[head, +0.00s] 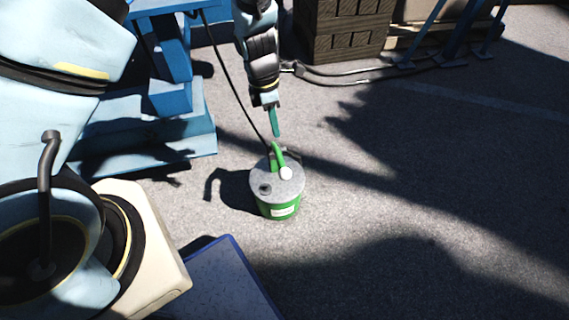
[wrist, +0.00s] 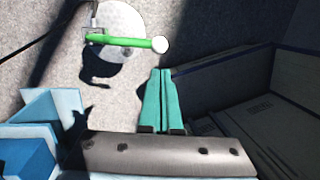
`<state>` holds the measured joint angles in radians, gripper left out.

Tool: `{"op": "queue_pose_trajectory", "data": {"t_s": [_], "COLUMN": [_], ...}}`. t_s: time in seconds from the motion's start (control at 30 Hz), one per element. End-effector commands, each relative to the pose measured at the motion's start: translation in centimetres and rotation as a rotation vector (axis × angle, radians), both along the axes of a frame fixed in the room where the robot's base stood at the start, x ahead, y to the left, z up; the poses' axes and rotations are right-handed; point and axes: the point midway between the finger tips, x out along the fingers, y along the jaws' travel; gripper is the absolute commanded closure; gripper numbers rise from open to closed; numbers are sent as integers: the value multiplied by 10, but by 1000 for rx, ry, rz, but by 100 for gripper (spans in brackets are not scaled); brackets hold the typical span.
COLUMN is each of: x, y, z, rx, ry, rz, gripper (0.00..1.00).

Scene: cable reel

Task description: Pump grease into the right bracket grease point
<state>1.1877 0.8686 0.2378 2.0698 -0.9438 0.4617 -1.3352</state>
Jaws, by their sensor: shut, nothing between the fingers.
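The grease pump is a green bucket (head: 280,208) with a grey lid, standing upright on the ground. Its green lever (head: 278,156) ends in a pale round knob (head: 286,173). In the wrist view the lever (wrist: 125,41) lies across the lid, knob to the right (wrist: 160,45). My gripper (head: 274,134) points down above the pump, its teal fingers shut and empty. In the wrist view the fingertips (wrist: 160,72) appear just below the knob, apart from it. A thin black hose (head: 240,98) runs from the pump up along the blue stand. I cannot make out the right bracket grease point.
The blue steel stand (head: 180,140) is left of the pump. Dark slatted crates (head: 345,30) stand behind, with cables (head: 340,77) on the ground near them. Blue struts (head: 430,30) rise at the upper right. The asphalt right of the pump is clear, partly in shadow.

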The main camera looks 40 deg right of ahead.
Motion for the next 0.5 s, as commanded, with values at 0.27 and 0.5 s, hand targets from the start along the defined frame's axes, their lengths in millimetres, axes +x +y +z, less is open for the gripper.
{"op": "queue_pose_trajectory", "data": {"t_s": [0.27,0.5], "x": [-2,-11], "y": [0,-1], "z": [-11,-54], "rx": [2,2], "ry": [2,3], "rz": [-2,-2], "gripper": [100,100]}}
